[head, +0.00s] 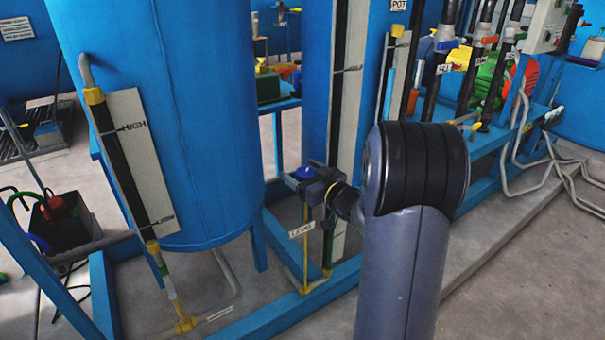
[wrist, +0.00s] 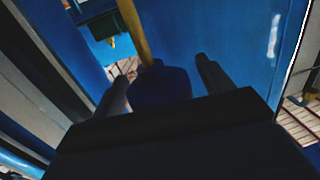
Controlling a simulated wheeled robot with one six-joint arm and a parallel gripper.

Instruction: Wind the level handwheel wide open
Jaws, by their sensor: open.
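The level handwheel is a small blue knob (head: 304,172) at the centre of the head view, above the white LEVEL label (head: 301,230) and a thin yellow pipe. My gripper (head: 308,182) is right at it, reaching in from the right and partly covering it. In the wrist view, the blue handwheel (wrist: 160,88) sits between the two dark fingers of my gripper (wrist: 163,82). The fingers are apart, with a gap showing on the right side. Whether the left finger touches the wheel is too dark to tell. My gripper's body hides the wheel's lower part in the wrist view.
A large blue tank (head: 190,120) stands left of the wheel, with a HIGH/LOW gauge board (head: 140,155) on its side. A blue floor rail (head: 290,305) runs below. Several valves and pipes crowd the right. Open concrete floor (head: 540,270) lies at the lower right.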

